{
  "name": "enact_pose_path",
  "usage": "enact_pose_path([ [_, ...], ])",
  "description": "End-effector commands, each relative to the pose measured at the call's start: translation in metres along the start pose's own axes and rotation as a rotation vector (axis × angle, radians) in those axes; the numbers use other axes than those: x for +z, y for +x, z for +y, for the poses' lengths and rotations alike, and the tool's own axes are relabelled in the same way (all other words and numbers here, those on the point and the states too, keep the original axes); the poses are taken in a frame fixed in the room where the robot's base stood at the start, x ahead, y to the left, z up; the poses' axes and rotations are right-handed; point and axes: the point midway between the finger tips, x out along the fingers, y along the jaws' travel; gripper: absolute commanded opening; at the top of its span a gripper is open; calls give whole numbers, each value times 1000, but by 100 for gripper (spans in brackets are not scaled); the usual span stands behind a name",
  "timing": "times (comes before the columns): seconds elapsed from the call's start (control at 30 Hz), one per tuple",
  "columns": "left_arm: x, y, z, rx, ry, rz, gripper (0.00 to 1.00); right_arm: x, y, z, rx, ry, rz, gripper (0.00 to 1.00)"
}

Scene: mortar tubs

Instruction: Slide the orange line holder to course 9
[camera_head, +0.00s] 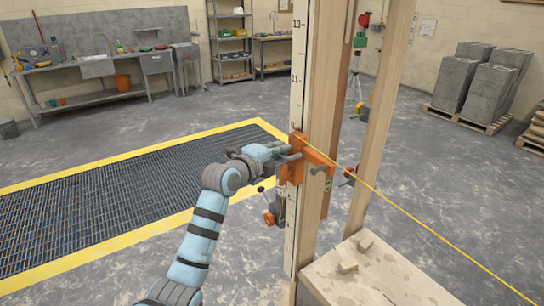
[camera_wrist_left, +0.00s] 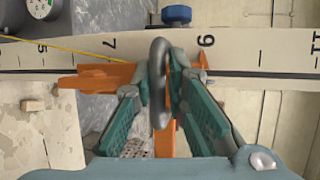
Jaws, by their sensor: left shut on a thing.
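The orange line holder (camera_head: 318,160) sits on the pale upright pole with course numbers (camera_head: 298,60). In the left wrist view the orange holder (camera_wrist_left: 92,77) lies across the numbered pole (camera_wrist_left: 255,52), by the marks 7 and 9; its exact reading is partly hidden by my fingers. My left gripper (camera_head: 290,150) is at the holder's front. In the wrist view its fingers (camera_wrist_left: 160,85) are closed around the holder's grey handle. A yellow line (camera_head: 430,228) runs from the holder to the lower right. My right gripper is not in view.
An orange and black fitting (camera_head: 271,212) sits lower, beside the pole. A wooden post (camera_head: 375,120) stands to the right, above a mortar-stained board (camera_head: 375,275). A yellow-edged floor grate (camera_head: 110,205) lies left. Block stacks (camera_head: 490,80) stand far right.

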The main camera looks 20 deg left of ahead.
Motion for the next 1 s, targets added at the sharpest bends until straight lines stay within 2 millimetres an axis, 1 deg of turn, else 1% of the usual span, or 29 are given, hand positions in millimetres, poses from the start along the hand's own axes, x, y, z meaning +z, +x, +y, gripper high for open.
enact_pose_path([
  [0.03,0,0,-4,-5,-2,1,0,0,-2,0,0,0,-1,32],
  [0.37,1,-1,-3,-3,-2,-1,0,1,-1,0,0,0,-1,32],
  [0.4,1,-1,-2,-3,-2,-1,18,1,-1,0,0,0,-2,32],
  [0.5,1,-1,-2,-2,-2,-2,32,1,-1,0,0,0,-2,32],
  [0.77,1,-1,-1,-1,-2,-2,32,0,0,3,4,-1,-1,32],
  [0.83,1,-5,-1,-1,-1,-2,32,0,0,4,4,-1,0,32],
  [0.93,2,-20,-1,-2,1,-3,32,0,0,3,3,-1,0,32],
  [1.0,2,-37,0,-1,4,-3,32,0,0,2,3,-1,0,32],
])
